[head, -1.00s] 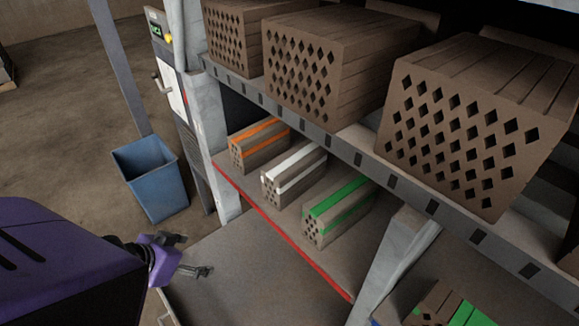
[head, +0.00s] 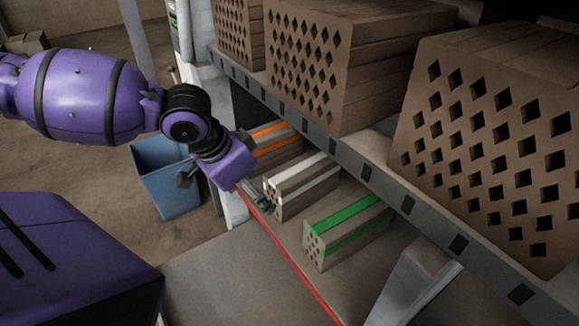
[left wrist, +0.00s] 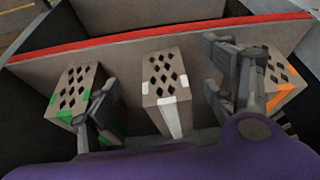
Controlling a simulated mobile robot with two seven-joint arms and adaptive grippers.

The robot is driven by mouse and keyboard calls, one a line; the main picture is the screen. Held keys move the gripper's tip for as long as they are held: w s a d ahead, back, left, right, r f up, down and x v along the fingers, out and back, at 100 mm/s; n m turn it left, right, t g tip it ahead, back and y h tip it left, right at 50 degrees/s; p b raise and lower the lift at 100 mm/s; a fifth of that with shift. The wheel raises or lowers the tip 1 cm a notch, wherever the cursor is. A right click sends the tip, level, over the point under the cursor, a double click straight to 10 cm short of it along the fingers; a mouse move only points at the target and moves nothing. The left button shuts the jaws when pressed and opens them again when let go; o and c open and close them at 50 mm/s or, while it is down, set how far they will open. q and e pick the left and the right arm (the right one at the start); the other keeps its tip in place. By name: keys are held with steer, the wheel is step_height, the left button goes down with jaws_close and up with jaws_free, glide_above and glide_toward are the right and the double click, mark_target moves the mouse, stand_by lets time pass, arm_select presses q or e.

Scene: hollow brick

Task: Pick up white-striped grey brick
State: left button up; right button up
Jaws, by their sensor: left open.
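The white-striped grey brick (head: 303,184) lies on the low shelf between two other striped bricks, its holed end facing out. In the left wrist view the white-striped brick (left wrist: 167,88) sits in the middle, between my two spread fingers. My left gripper (head: 254,194) is open and empty at the outer end of this brick; it partly covers that end in the head view. One finger is on the green-striped brick's side, the other on the orange-striped brick's side. I cannot tell whether either finger touches a brick. My right gripper is not in view.
The green-striped brick (head: 345,232) and the orange-striped brick (head: 277,146) flank it. A red edge (head: 290,262) runs along the low shelf (head: 292,232). Large hollow bricks (head: 312,73) stand on the shelf above, close overhead. A blue bin (head: 168,185) stands at left.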

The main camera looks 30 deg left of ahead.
mark_target(277, 179)
arm_select(q)
steer(key=w, duration=0.2)
steer(key=w+d+b, duration=0.1)
steer(key=w, duration=0.2)
steer(key=shift+w+d+f, duration=0.15)
steer(key=shift+w+d, duration=0.2)
steer(key=shift+d, duration=0.05)
steer(key=shift+w+d+f+b, duration=0.1)
steer(key=shift+w+f+b, duration=0.1)
steer(key=shift+b, duration=0.1)
steer(key=shift+w+f, duration=0.1)
steer(key=shift+f, duration=0.1)
steer(key=c, duration=1.9)
steer(key=shift+w+r, duration=0.1)
jaws_close()
